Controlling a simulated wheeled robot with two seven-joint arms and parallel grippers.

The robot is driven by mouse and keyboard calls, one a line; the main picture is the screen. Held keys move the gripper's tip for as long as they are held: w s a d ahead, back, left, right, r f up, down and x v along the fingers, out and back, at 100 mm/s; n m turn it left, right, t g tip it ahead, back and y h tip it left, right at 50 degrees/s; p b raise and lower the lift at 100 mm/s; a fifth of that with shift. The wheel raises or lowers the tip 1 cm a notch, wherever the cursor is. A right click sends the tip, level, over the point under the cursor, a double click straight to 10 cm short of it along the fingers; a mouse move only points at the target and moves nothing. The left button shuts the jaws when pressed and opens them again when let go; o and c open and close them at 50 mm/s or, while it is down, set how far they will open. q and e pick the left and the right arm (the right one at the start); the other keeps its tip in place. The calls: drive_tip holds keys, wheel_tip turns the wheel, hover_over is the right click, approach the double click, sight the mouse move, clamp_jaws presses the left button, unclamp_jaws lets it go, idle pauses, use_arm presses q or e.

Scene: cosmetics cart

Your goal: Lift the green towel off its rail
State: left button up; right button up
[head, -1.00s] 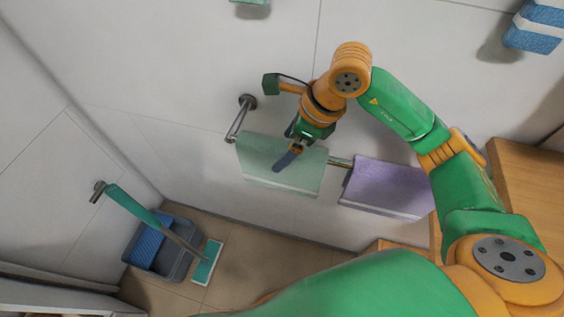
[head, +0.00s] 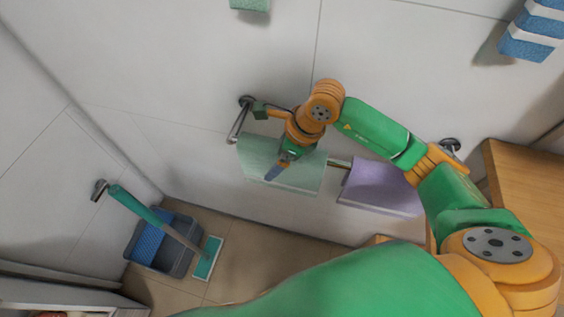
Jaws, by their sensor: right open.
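The pale green towel (head: 307,178) hangs over the metal rail (head: 338,163) on the wall, in the middle of the head view. My right gripper (head: 275,173) is open, and its fingers are in front of the towel near its left-middle part. I cannot tell whether they touch the cloth. My right forearm and wrist hide part of the towel's top edge and the rail. A purple towel (head: 376,188) hangs on the same rail to the right of the green one. My left gripper is not in view.
A wooden cabinet (head: 530,190) is at the right. Blue and white folded towels (head: 530,38) are at upper right.

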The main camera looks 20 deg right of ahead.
sight(275, 143)
drive_tip(key=shift+f, duration=0.1)
idle(0.3)
clamp_jaws()
drive_tip(key=shift+r+p, duration=0.5)
drive_tip(key=shift+p, duration=0.05)
wheel_tip(275, 143, up, 5)
drive_tip(key=shift+r+b, duration=0.1)
drive_tip(key=shift+b, duration=0.85)
wheel_tip(275, 143, up, 12)
drive_tip(key=b, duration=0.1)
drive_tip(key=shift+r, duration=0.2)
